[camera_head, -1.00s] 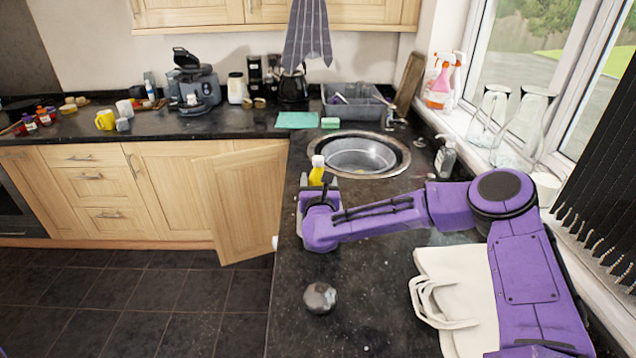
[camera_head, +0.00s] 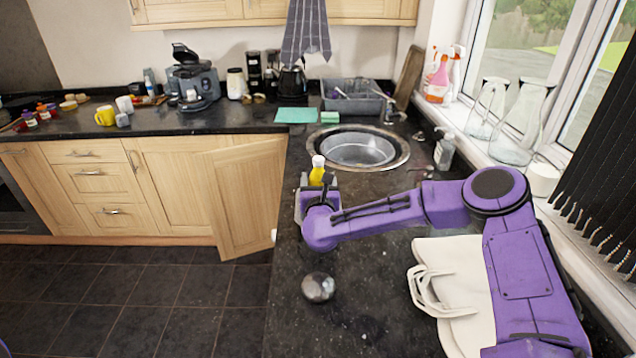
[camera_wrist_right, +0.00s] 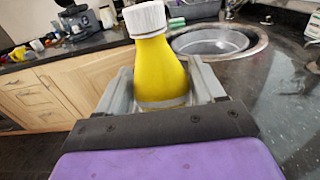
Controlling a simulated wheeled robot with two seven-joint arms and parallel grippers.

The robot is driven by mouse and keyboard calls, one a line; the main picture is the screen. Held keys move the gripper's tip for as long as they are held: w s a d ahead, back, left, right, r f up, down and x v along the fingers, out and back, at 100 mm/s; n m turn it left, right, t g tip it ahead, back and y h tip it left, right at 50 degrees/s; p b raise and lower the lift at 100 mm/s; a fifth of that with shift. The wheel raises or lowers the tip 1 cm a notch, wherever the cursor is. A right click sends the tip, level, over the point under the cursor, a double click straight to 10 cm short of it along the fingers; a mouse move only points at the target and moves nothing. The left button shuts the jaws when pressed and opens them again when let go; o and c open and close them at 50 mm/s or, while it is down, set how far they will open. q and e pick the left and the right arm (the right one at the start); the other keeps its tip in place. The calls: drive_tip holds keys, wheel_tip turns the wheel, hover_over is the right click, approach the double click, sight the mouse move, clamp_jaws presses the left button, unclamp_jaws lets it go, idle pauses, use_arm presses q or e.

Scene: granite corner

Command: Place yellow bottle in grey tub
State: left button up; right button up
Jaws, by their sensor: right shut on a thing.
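The yellow bottle (camera_head: 317,174) with a white cap stands upright at the counter's left edge, just in front of the sink. My right gripper (camera_head: 316,188) is shut on it. In the right wrist view the yellow bottle (camera_wrist_right: 160,65) sits between the two grey fingers of my right gripper (camera_wrist_right: 164,92); its lower part is hidden. Whether its base touches the counter I cannot tell. A grey tub (camera_head: 358,149) sits inside the round sink, beyond the bottle and to its right. The tub also shows in the right wrist view (camera_wrist_right: 210,42). My left gripper is not in view.
The metal sink rim (camera_head: 402,152) surrounds the tub. A soap dispenser (camera_head: 444,152) stands right of it, and a green sponge (camera_head: 330,117) behind. A grey dish rack (camera_head: 352,100) is farther back. A metallic ball (camera_head: 318,287) and a white bag (camera_head: 455,280) lie nearer me.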

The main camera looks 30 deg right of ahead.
drive_tip(key=o, duration=1.5)
drive_tip(key=shift+w+f, duration=0.15)
wheel_tip(320, 180, up, 2)
drive_tip(key=shift+r+p, duration=0.1)
drive_tip(key=shift+p, duration=1.15)
drive_tip(key=shift+s+a+f+b, duration=0.4)
drive_tip(key=shift+s+f+b, duration=0.35)
drive_tip(key=shift+b, duration=0.25)
drive_tip(key=b+v, duration=0.3)
drive_tip(key=v, duration=0.7)
drive_tip(key=shift+s+r+b, duration=0.25)
drive_tip(key=shift+r+b, duration=0.1)
drive_tip(key=shift+b, duration=0.05)
